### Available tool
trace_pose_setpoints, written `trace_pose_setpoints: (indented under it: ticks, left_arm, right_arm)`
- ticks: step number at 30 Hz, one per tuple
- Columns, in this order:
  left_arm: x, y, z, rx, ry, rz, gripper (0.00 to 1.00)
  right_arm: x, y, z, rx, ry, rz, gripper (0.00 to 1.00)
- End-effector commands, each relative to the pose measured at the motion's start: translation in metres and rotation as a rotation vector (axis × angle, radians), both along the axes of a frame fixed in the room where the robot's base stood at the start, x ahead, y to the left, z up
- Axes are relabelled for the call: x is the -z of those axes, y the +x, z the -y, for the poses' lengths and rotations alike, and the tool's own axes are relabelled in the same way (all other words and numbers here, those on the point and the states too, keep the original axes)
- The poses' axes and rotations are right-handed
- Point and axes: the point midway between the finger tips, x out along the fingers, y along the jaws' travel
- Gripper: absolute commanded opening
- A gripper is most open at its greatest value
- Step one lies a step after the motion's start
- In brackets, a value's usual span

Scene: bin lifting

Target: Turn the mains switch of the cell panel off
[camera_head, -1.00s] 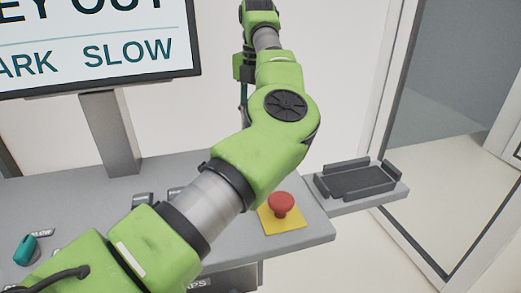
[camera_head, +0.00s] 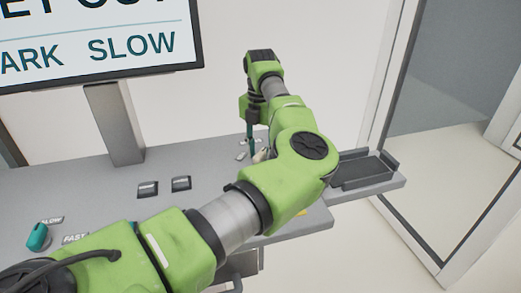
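The grey cell panel (camera_head: 100,195) lies below the screen. No switch marked as mains can be made out. A teal knob (camera_head: 38,237) sits at the panel's left, between small SLOW and FAST labels. My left arm crosses the panel from the lower left and bends back at its far end. My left gripper (camera_head: 257,148) points down near the panel's back right edge, partly hidden behind my forearm. Small pale marks show beside it, too small to read. Its fingers are too small and covered to tell open from shut. My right gripper is not in view.
Two dark rocker-like switches (camera_head: 181,184) sit mid-panel. A yellow plate (camera_head: 301,213) shows only as a sliver behind my arm. A dark tray (camera_head: 364,170) stands on a side shelf at the right. A screen (camera_head: 100,40) stands behind, and a glass door frame is at right.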

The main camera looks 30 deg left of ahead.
Motion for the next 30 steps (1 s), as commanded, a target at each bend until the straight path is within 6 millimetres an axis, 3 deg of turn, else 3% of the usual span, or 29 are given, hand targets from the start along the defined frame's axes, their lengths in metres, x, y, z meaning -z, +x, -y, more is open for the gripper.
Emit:
trace_pose_setpoints:
  ticks: [8,9,13,23,30]
  left_arm:
    - [0.003,0.0,0.0,0.0,0.0,-0.001,0.33]
    - [0.003,0.0,0.0,0.0,0.0,-0.001,0.31]
    - [0.003,0.0,0.0,0.0,0.0,-0.001,0.0]
    - [0.003,0.0,0.0,-0.019,-0.001,0.0,0.0]
    - [0.003,0.001,0.0,-0.125,-0.001,0.001,0.0]
  right_arm:
    - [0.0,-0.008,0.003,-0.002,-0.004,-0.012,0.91]
    - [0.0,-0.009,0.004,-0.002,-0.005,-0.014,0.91]
    - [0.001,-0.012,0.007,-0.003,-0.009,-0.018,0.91]
    - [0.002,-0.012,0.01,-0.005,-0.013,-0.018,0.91]
    - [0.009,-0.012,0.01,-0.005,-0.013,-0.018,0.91]
